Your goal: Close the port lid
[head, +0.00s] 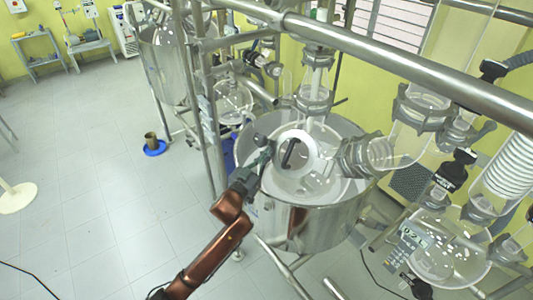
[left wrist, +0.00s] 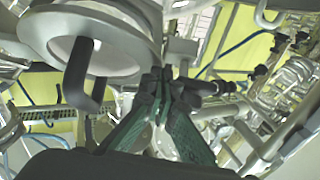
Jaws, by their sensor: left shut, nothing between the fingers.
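The port lid (head: 309,139) is a pale round disc with a black bar handle (head: 287,153), on top of the glass reactor vessel. In the left wrist view the lid (left wrist: 119,61) fills the upper left, with its black handle (left wrist: 79,75) hanging toward the camera. The lid looks tilted; how far it stands open I cannot tell. My left gripper (head: 268,154) is at the left side of the lid. Its green fingers (left wrist: 159,78) are together and empty, close by the lid's rim; contact is unclear. The port opening is hidden. My right gripper is out of view.
A thick steel rail (head: 400,62) crosses above the vessel. The steel jacket (head: 300,226) surrounds the glass. A clamped glass elbow (head: 372,154) is close to the lid's right, and an upright glass neck (head: 314,92) stands behind. Open floor (head: 90,170) lies left.

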